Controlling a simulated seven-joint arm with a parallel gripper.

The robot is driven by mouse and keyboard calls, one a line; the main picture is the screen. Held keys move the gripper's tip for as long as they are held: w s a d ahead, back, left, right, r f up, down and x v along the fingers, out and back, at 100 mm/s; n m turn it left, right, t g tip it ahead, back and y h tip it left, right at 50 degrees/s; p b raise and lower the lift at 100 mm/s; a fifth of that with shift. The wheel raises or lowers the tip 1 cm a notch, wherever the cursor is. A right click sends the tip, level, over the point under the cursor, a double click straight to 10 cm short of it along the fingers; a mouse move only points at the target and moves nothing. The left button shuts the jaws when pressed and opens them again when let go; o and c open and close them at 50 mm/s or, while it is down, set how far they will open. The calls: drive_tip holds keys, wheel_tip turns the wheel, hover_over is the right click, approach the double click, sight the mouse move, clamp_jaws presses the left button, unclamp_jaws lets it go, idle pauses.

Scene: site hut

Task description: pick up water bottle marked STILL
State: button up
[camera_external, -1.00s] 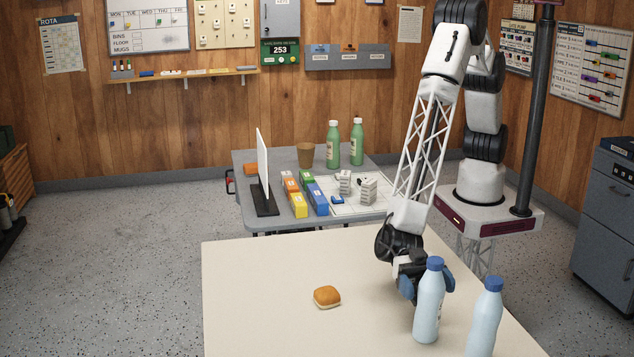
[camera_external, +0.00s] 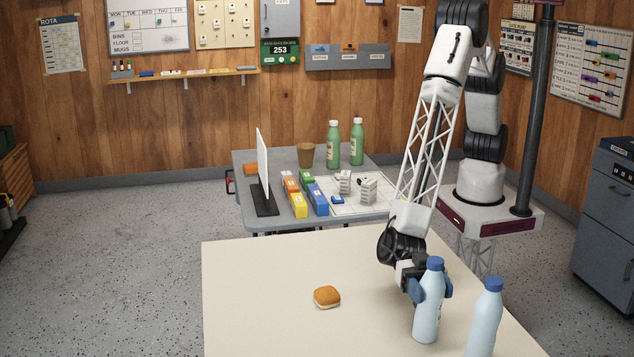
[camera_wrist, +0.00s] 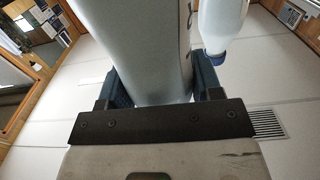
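Two pale blue water bottles with blue caps stand upright at the near right of the cream table (camera_external: 260,290). My gripper (camera_external: 433,287) is at the left bottle (camera_external: 428,318), with blue fingertips on either side of its upper body. In the wrist view this bottle (camera_wrist: 140,45) fills the space between the fingers (camera_wrist: 162,90), which appear to touch both sides. The other bottle (camera_external: 484,325) stands to the right, apart from my gripper; it also shows in the wrist view (camera_wrist: 222,25). No STILL marking is readable on either bottle.
A grey table (camera_external: 285,158) behind holds two green bottles (camera_external: 333,145), a brown cup (camera_external: 306,155), coloured boxes and an upright white panel. The left of the cream table is clear.

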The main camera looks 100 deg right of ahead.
sight(436, 260)
drive_tip(key=c, duration=0.7)
drive_tip(key=shift+o, duration=0.2)
drive_tip(key=shift+r, duration=0.15)
drive_tip(key=shift+r, duration=4.9)
